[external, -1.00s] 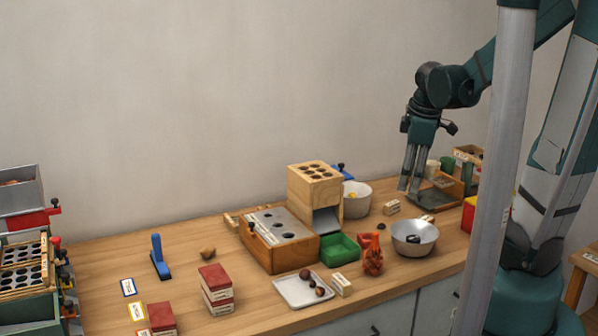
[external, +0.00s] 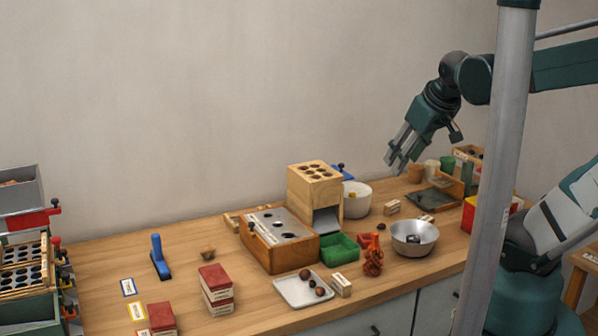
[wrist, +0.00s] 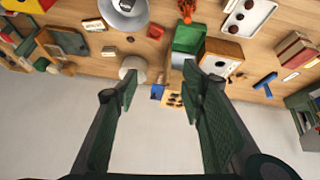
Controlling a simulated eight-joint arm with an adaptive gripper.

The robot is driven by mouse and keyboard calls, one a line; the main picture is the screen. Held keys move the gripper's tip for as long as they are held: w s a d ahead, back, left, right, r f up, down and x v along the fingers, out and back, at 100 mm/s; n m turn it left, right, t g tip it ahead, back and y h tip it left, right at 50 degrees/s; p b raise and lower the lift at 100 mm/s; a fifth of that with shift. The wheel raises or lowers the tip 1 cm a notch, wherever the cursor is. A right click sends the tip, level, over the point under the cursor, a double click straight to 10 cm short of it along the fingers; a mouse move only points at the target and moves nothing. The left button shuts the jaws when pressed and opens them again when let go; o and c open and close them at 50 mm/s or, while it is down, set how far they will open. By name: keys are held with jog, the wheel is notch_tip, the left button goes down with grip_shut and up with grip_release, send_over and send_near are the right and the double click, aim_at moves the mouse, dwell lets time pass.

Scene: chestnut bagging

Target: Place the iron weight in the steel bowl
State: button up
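The steel bowl (external: 402,248) stands on the right part of the bench, near its front edge. A small dark object (external: 414,239), which looks like the iron weight, lies inside it. In the wrist view the bowl (wrist: 112,18) is at the top, left of centre, with the dark object (wrist: 127,5) in it. My gripper (external: 396,166) is up in the air, behind and above the bowl, tilted down to the left. In the wrist view its fingers (wrist: 159,82) are wide apart with nothing between them.
A white pot (external: 357,205), a green tray (external: 340,248) and an orange net bag (external: 373,262) stand left of the bowl. A wooden box with a holed plate (external: 270,255) is further left. A framed dark tray (external: 434,200) and several cups are behind right.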

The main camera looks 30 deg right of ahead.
jog(key=shift+s+a+r+m+t, duration=0.4)
jog(key=shift+s+a+r+m, duration=0.2)
jog(key=shift+m, duration=0.3)
dwell(0.8)
